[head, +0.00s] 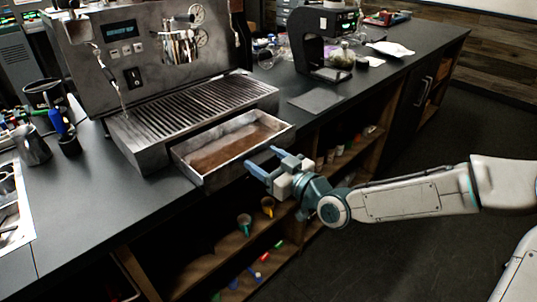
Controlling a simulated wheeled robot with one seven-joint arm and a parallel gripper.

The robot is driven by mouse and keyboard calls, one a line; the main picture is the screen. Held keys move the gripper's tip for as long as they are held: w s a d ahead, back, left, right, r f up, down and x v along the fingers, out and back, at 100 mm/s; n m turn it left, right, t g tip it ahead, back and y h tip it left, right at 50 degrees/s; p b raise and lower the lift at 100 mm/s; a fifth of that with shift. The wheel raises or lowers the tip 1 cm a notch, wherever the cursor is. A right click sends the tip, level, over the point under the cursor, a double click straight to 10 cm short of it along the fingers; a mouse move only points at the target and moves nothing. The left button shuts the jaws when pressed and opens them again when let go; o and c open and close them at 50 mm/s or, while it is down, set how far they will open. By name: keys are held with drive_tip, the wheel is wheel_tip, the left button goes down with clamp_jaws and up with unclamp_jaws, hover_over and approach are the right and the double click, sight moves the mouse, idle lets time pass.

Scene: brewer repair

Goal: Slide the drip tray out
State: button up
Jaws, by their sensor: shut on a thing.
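The brewer (150,45) is a grey metal espresso machine on the dark counter, with a slatted grille (200,105) over its base. The drip tray (187,165) is a shallow, open metal box with brown residue inside. It sticks out of the front of the base, partly over the counter's front edge, and its back end is hidden under the grille. My gripper (266,163), with blue fingers, reaches in from the right and is shut on the tray's front side. The exact contact is small and partly hidden by the fingers.
Open shelves (240,240) below the counter hold cups and small coloured items. A metal pitcher (33,147) and tools stand at the left. A dark mat (316,100) and a black grinder-like machine (322,40) are at the right. The floor in front is clear.

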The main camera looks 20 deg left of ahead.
drive_tip(key=shift+s+d, duration=0.15)
drive_tip(key=shift+d, duration=0.2)
drive_tip(key=o, duration=1.2)
drive_tip(key=shift+d, duration=0.1)
drive_tip(key=b+v, duration=0.5)
drive_tip(key=v, duration=0.8)
drive_tip(key=shift+s+d+f, duration=0.1)
drive_tip(key=shift+d, duration=0.25)
